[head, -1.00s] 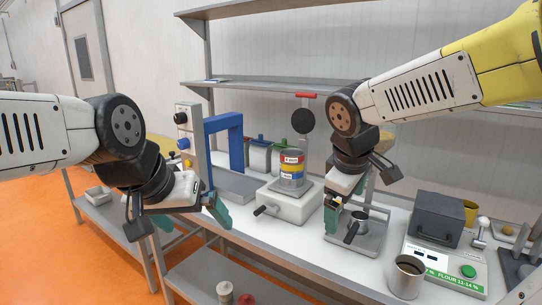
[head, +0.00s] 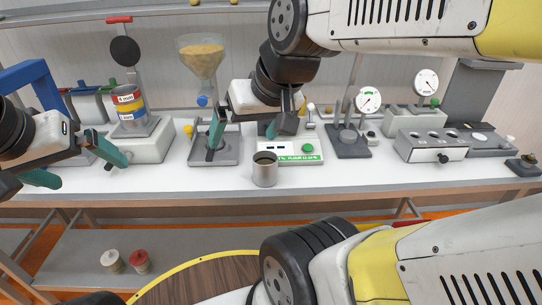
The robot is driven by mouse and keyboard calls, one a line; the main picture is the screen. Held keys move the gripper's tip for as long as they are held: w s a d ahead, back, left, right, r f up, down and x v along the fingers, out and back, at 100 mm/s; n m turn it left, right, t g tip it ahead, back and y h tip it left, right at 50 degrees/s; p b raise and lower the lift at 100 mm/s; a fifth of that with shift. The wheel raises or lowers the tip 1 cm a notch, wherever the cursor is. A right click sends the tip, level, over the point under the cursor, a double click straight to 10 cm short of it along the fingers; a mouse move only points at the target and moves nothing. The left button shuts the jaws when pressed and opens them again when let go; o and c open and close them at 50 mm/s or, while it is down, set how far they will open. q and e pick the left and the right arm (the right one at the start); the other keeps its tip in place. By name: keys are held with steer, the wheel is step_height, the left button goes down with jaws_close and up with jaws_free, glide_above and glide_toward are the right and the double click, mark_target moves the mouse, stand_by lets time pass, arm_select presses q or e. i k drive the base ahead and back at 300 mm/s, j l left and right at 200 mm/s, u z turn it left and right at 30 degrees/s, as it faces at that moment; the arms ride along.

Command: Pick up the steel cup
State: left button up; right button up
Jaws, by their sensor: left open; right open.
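The steel cup (head: 265,170) is a small open cylinder standing upright on the white worktop near its front edge, at the centre of the head view. My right gripper (head: 244,130) is open, with its green fingers apart and pointing down. It shows above and a little left of the cup in the picture, apart from it. My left gripper (head: 74,168) is open at the left edge, near the white block with the sieve stack, and holds nothing.
A scale (head: 290,152) with a green button sits just behind the cup. A grey tray (head: 228,156) lies to its left. Dial gauges (head: 368,100) and a grey box unit (head: 435,146) stand to the right. The worktop right of the cup is clear.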

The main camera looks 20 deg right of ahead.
mark_target(265, 163)
steer(key=z, duration=0.9)
steer(key=u, duration=1.2)
steer(key=k+l+z, duration=0.2)
steer(key=k+l, duration=0.15)
steer(key=l, duration=0.3)
steer(key=k+l+z, duration=0.1)
steer(key=l, duration=0.35)
steer(key=i+z, duration=0.05)
